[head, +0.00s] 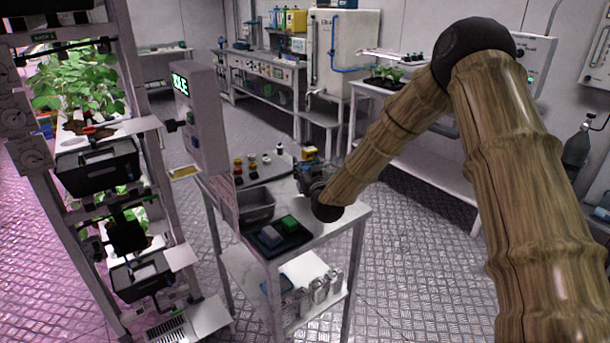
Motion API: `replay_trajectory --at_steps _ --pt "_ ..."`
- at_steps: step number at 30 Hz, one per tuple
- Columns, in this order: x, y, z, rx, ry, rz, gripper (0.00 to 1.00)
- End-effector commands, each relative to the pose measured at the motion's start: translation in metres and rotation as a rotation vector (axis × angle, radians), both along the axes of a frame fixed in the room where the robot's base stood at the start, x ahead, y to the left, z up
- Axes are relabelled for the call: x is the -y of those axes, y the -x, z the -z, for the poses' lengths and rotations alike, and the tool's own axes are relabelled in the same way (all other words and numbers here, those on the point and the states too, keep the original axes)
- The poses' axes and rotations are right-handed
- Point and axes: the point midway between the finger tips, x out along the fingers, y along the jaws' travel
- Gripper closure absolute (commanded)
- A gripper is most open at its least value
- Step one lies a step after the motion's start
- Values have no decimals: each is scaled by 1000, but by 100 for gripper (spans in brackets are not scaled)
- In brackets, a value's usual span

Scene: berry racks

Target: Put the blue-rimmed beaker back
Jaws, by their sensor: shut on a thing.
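My gripper (308,174) is over the right back part of the white cart top (342,213). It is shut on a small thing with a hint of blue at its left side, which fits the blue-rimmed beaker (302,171). The fingers and wrist hide most of it, so its rim and tilt are not clear. Several small vessels with coloured tops (238,167) stand in a row on a dark rack at the back left of the cart, left of my gripper.
A grey bin (257,206) and a dark tray (298,238) with a blue and a green block are at the cart's front. A grey display post (200,120) and a plant rack (122,60) stand left. Floor right of the cart is clear.

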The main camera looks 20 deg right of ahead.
Motion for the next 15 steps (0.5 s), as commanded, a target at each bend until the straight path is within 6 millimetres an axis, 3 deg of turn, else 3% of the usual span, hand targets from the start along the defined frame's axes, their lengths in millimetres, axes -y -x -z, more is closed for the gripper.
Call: replay_trajectory --at_steps 7,15 --pt "-1 0 28 -2 0 -1 74" --pt "-1 0 31 -1 0 -1 74"
